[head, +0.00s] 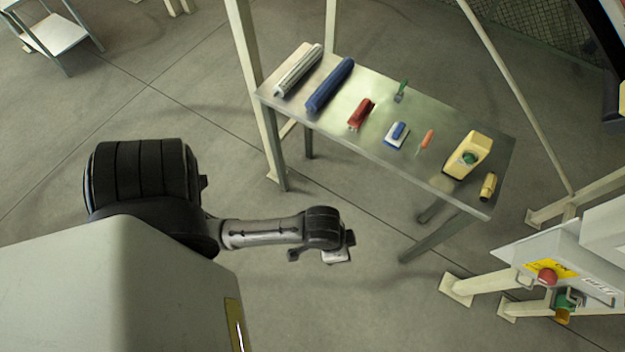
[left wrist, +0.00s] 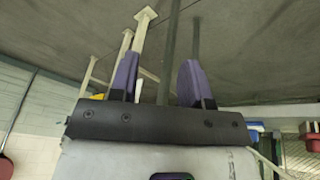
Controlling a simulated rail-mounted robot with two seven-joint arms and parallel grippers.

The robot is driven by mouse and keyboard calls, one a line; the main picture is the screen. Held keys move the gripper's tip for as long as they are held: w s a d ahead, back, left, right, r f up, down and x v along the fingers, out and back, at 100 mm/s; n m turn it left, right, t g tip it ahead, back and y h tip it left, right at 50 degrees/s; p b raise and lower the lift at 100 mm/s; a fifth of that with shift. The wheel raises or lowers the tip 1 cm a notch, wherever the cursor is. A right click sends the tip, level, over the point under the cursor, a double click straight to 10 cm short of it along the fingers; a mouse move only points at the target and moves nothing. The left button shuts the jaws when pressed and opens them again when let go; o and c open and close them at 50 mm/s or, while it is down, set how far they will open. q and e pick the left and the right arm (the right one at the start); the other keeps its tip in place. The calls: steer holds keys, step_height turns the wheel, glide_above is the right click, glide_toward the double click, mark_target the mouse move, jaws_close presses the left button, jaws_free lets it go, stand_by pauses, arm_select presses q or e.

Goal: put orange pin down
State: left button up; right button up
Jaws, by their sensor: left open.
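The orange pin (head: 427,138) lies on the metal table, between a blue-and-white block and a yellow device. My left gripper (head: 340,256) is in front of the table in the head view, apart from it and from the pin. In the left wrist view my left gripper (left wrist: 157,80) has its two purple fingers spread, with nothing held between them. The pin cannot be made out in the left wrist view. My right gripper is not in view.
The metal table (head: 350,137) also bears a silver roll (head: 298,70), a blue roll (head: 330,85), a red tool (head: 360,114), a blue-and-white block (head: 396,135), a green-handled item (head: 401,91), a yellow device (head: 468,155) and a yellow cylinder (head: 488,186). Pale posts stand around it.

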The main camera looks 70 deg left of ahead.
arm_select(q)
steer(key=s+a+r+y, duration=0.1)
steer(key=s+a, duration=0.2)
steer(key=s, duration=0.3)
steer(key=shift+s+a+r+y, duration=0.2)
steer(key=shift+s+a+y, duration=0.05)
steer(key=shift+a+y, duration=0.05)
steer(key=shift+w+d, duration=0.1)
stand_by(1.4)
